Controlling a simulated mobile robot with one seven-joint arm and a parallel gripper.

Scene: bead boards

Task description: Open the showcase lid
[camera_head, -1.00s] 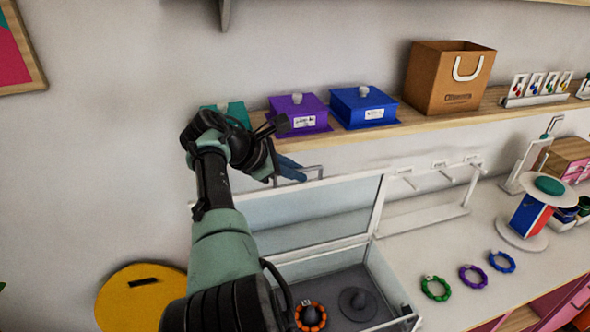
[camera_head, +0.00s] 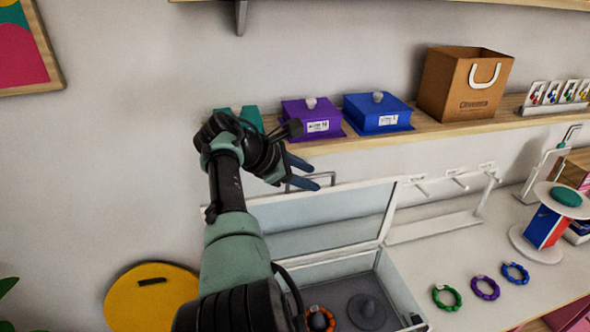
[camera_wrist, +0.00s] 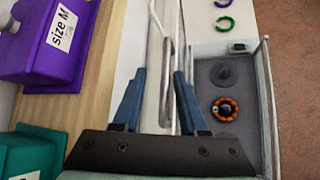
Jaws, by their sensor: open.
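The showcase (camera_head: 401,289) is a clear-sided box with a white frame and a dark floor on the counter. Its glass lid (camera_head: 330,222) stands raised at the back, tilted up toward the wall. A grey bar handle (camera_head: 325,174) is on the lid's upper edge. My gripper (camera_head: 304,173) is at this handle with its blue fingers apart. In the wrist view my gripper (camera_wrist: 160,76) is open, and the handle (camera_wrist: 168,70) runs between the fingers without clear contact. An orange bead ring (camera_wrist: 224,109) and a grey stand (camera_wrist: 226,73) are inside the showcase.
A wooden shelf (camera_head: 447,130) above the lid holds teal, purple (camera_head: 312,118) and blue (camera_head: 378,112) boxes and a paper bag (camera_head: 465,85). A white rack (camera_head: 440,226) stands right of the lid. Green, purple and blue bead rings lie on the counter.

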